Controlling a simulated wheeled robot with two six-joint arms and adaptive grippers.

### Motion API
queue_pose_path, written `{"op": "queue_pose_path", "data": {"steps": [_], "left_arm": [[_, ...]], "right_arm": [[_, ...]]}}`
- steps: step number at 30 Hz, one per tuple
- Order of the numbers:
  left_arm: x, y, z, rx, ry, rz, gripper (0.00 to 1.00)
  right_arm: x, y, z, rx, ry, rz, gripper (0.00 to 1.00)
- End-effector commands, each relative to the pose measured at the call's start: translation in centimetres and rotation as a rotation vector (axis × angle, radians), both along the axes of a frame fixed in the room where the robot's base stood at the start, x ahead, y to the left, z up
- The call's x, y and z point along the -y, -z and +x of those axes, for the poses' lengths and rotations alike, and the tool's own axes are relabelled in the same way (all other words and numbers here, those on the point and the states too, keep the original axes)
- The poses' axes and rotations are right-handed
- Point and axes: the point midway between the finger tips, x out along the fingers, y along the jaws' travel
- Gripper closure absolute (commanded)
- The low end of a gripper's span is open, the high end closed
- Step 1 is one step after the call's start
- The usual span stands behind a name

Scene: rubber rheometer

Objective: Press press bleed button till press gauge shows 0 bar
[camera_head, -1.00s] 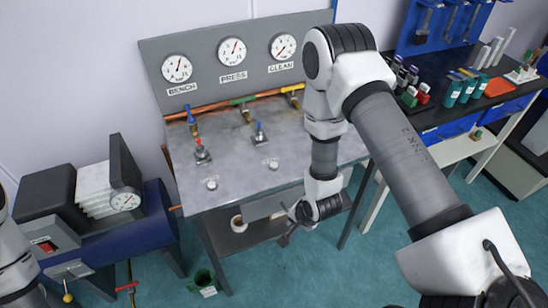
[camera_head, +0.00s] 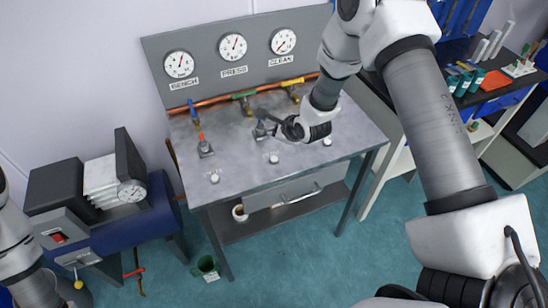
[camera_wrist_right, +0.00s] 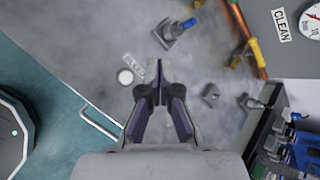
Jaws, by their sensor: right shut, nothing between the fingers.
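The press gauge (camera_head: 233,47) is the middle dial on the grey back panel; its needle points up and slightly right. The small white knob of the press bleed button (camera_head: 274,158) stands on the bench top near its front edge. It also shows in the right wrist view (camera_wrist_right: 125,76), just left of the fingertips, beside a small label. My right gripper (camera_head: 268,119) is over the bench, behind the button in the head view. In the right wrist view its fingers (camera_wrist_right: 160,66) are shut and empty, apart from the button. My left gripper is out of view.
A blue-topped fitting (camera_wrist_right: 180,28) stands close to my right fingertips. Other white knobs stand to the left (camera_head: 215,178) and right (camera_head: 327,141) along the bench front. Copper pipes with coloured valves (camera_head: 243,96) run along the back.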

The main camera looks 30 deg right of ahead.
Motion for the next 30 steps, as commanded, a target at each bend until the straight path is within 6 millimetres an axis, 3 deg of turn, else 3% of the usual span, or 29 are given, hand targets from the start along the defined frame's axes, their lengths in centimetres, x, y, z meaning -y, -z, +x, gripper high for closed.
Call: {"op": "queue_pose_path", "data": {"steps": [8,19,30], "left_arm": [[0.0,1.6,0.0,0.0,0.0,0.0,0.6],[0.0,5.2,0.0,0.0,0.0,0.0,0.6],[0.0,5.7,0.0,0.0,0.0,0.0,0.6]], "right_arm": [[0.0,2.5,0.0,-0.002,-0.002,-0.001,1.0],[0.0,8.1,0.0,-0.001,-0.001,-0.002,1.0],[0.0,8.8,0.0,-0.001,-0.002,-0.001,1.0]]}}
